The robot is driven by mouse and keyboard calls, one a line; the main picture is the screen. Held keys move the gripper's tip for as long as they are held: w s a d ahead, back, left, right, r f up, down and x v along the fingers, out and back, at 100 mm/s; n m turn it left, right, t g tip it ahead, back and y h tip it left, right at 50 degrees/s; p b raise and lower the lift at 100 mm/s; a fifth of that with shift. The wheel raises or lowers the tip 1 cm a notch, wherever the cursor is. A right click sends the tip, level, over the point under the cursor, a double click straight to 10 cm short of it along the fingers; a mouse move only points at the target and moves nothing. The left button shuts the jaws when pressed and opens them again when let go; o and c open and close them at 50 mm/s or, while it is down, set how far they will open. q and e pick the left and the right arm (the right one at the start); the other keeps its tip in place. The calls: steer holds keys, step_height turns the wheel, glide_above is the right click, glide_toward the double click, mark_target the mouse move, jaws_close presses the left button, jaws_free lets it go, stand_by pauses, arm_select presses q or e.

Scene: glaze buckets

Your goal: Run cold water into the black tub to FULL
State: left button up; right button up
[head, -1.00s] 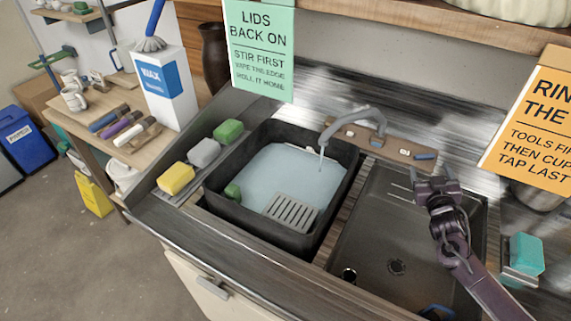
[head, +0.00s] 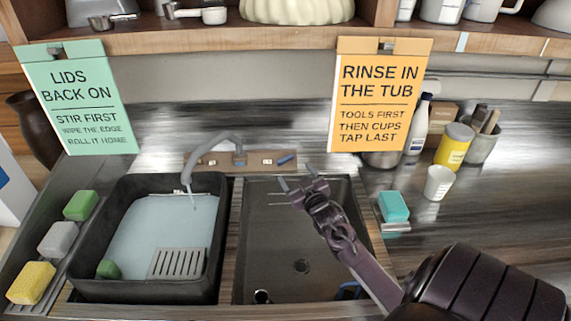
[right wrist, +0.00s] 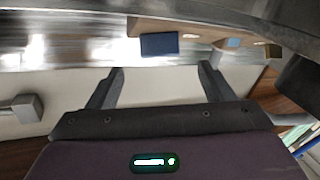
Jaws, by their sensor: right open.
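The black tub (head: 82,225) stands at the left of the sink in the head view, with pale water (head: 160,225) below its rim. The grey spout (head: 188,165) points down into it, and a thin stream seems to fall from its tip. The wooden tap block (head: 225,161) carries a blue lever (head: 286,159) at its right end and a white-marked part beside it. My right gripper (head: 298,177) is open and empty, just in front of the blue lever. In the right wrist view a blue lever (right wrist: 160,45) shows beyond the open fingers (right wrist: 160,87). My left gripper is out of view.
A slotted grey plate (head: 177,263) and a green item sit in the tub. The dark sink basin (head: 275,235) lies under my right arm. Sponges (head: 55,240) line the left ledge. A teal sponge (head: 393,206) and a white cup (head: 438,183) stand at right.

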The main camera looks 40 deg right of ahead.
mark_target(285, 161)
steer(key=x, duration=0.7)
steer(key=shift+w+d+p, duration=0.1)
steer(key=shift+w+p, duration=0.15)
steer(key=shift+p, duration=0.15)
steer(key=shift+c, duration=0.3)
steer(key=c, duration=0.9)
steer(key=m+h, duration=0.1)
steer(key=m, duration=0.1)
steer(key=m+g+h+b, duration=0.1)
steer(key=h, duration=0.1)
steer(key=shift+w+a+f+m, duration=0.1)
steer(key=shift+a+f+m, duration=0.15)
steer(key=shift+m, duration=0.15)
steer(key=m+g+h+b, duration=0.1)
steer(key=m+h+b, duration=0.1)
steer(key=shift+r+m+h, duration=0.1)
steer(key=shift+m+h, duration=0.2)
steer(key=shift+r+m+g+h, duration=0.15)
steer(key=shift+m+g+h, duration=0.25)
steer(key=shift+m+g, duration=0.15)
steer(key=o, duration=1)
steer(key=shift+c, duration=0.2)
